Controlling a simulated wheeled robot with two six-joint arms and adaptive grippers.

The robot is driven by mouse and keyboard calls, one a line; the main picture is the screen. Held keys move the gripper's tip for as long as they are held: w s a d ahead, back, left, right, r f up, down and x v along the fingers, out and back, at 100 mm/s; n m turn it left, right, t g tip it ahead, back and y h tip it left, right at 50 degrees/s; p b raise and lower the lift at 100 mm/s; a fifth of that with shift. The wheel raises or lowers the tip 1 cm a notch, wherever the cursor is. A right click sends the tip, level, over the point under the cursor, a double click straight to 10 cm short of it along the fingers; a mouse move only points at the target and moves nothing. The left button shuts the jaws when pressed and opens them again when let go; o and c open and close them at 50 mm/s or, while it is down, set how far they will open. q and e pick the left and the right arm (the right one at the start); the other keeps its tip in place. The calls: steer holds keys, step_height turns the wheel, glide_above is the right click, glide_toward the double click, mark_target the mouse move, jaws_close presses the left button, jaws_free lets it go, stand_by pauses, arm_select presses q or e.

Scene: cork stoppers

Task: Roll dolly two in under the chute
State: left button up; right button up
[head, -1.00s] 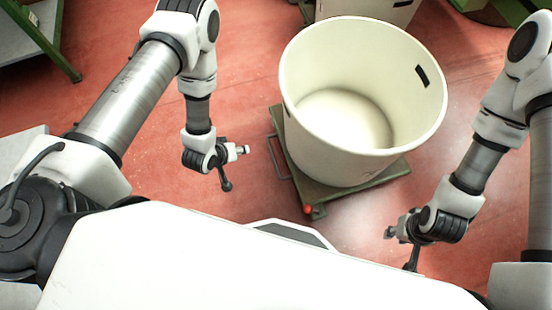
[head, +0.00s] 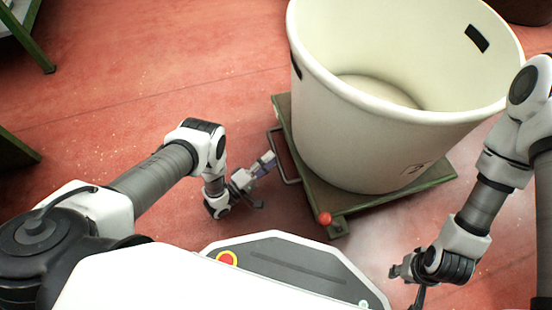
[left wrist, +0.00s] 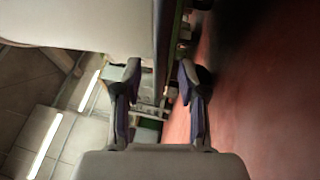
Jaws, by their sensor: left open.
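A green dolly (head: 437,177) stands on the red floor, bearing a large cream bin (head: 345,140). A metal loop handle (head: 275,140) sticks out from its left side, and a red knob (head: 324,218) sits at its near corner. A mark on the bin is too small to read. My left gripper (head: 268,160) is open beside the handle; whether they touch I cannot tell. In the left wrist view its fingers (left wrist: 160,75) are spread, with the dolly's edge beyond. My right gripper (head: 397,270) is low, right of the dolly's near corner; its fingers are unclear. No chute is recognisable.
Open red floor (head: 120,100) lies left of the dolly. Green metal legs of other furniture (head: 35,45) stand at the far left. A dark round object (head: 525,10) is at the top right edge.

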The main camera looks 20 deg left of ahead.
mark_target(277, 154)
arm_select(q)
steer(key=x, duration=0.2)
steer(key=shift+w+d+b, duration=0.15)
steer(key=shift+w+b, duration=0.1)
steer(key=shift+b, duration=0.05)
steer(key=shift+w+d+r, duration=0.1)
steer(key=shift+w, duration=0.05)
jaws_close()
steer(key=shift+w+d, duration=0.1)
